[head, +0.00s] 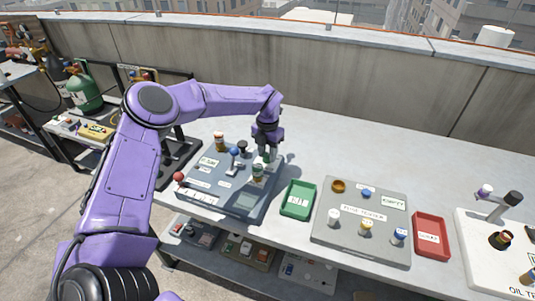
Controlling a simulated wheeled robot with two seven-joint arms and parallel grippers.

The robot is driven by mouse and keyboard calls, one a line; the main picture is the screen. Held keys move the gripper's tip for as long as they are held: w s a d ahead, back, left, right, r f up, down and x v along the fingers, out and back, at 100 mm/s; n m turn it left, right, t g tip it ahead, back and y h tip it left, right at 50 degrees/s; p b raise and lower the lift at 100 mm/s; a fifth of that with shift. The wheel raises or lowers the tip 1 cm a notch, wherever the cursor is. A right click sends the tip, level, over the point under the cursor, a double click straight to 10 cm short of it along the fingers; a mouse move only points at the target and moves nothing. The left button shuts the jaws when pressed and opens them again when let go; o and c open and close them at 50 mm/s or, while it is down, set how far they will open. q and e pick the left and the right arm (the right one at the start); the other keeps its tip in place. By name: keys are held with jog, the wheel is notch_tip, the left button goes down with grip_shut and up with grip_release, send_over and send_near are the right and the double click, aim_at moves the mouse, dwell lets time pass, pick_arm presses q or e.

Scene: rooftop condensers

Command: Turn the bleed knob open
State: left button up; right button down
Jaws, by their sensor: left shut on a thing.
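A grey-blue control panel (212,198) lies on the white table, with several knobs and levers on it. My left gripper (266,155) points down at the panel's back right corner. It is shut on a small knob there, which looks to be the bleed knob; the fingers hide most of it, and its angle cannot be read. In front of it on the panel stands a knob with a pale green top (257,170). A blue-tipped lever (233,153) and a black knob (242,146) stand to the left. My right gripper is out of view.
A green tray (298,213) is right of the panel. Beyond are a grey board (330,241) with several caps, a red tray (444,254) and a white oil station (477,255). A red-ball lever (178,177) stands at the panel's left. The table behind is clear up to the wall.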

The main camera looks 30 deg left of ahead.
aim_at(268, 155)
pick_arm(q)
jog(key=m, duration=0.3)
jog(key=shift+m, duration=0.3)
jog(key=shift+m+p, duration=0.3)
jog(key=shift+m, duration=1.9)
jog(key=o, duration=1)
jog(key=shift+o, duration=0.2)
notch_tip(268, 155, up, 11)
jog(key=b, duration=0.2)
jog(key=shift+f, duration=0.2)
jog(key=shift+d+f, duration=0.1)
